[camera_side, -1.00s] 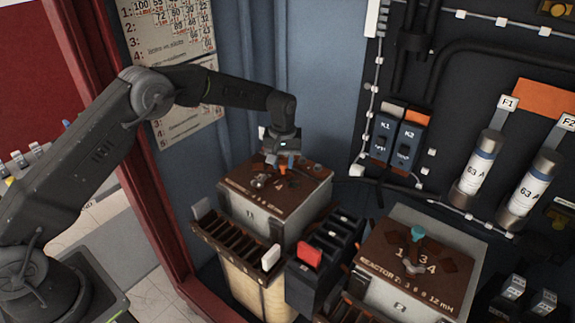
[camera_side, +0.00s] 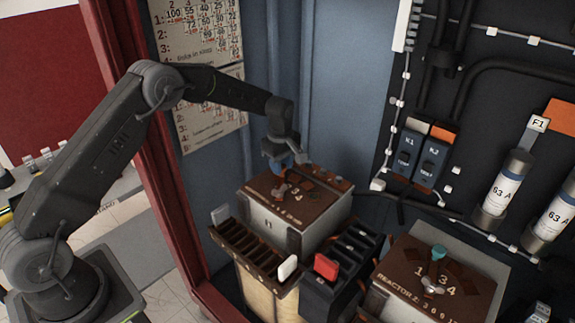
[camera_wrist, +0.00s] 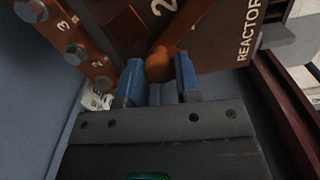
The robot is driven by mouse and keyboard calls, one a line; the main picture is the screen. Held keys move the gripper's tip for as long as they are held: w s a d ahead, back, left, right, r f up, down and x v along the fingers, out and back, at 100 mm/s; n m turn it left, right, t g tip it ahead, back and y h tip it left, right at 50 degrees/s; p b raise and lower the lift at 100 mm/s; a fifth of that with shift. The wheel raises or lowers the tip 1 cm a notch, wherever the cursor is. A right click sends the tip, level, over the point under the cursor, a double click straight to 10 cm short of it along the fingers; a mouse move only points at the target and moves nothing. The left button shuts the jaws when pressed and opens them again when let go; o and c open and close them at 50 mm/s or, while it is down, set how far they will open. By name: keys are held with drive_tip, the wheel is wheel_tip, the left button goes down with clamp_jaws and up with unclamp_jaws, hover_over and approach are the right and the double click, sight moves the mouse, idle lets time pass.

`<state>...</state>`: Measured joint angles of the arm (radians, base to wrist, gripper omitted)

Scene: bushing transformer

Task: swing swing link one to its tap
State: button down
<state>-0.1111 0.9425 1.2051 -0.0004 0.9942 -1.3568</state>
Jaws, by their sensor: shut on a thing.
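The swing link is an arm with an orange knob (camera_wrist: 159,64), lying on a brown marked panel (camera_wrist: 203,35) in the wrist view. My gripper (camera_wrist: 158,82) has its two blue fingers on either side of the knob and is shut on it. In the side view my gripper (camera_side: 282,170) reaches down onto the brown top (camera_side: 309,211) of the left box. The link there is small and partly hidden by the fingers. Which tap the link touches cannot be told. Several bolts (camera_wrist: 75,53) with numbers beside them show at the panel's left in the wrist view.
A second brown reactor top (camera_side: 455,298) with a teal knob (camera_side: 439,251) stands at the right. Slotted racks with a white piece (camera_side: 288,267) and a red piece (camera_side: 326,266) stand in front. Fuses (camera_side: 503,188) and a blue wall lie behind.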

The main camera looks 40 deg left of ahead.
drive_tip(key=shift+s+a+n, duration=0.3)
drive_tip(key=shift+a+n, duration=0.05)
drive_tip(key=shift+n, duration=0.25)
drive_tip(key=c, duration=0.8)
unclamp_jaws()
drive_tip(key=shift+r, duration=0.1)
wheel_tip(320, 180, up, 14)
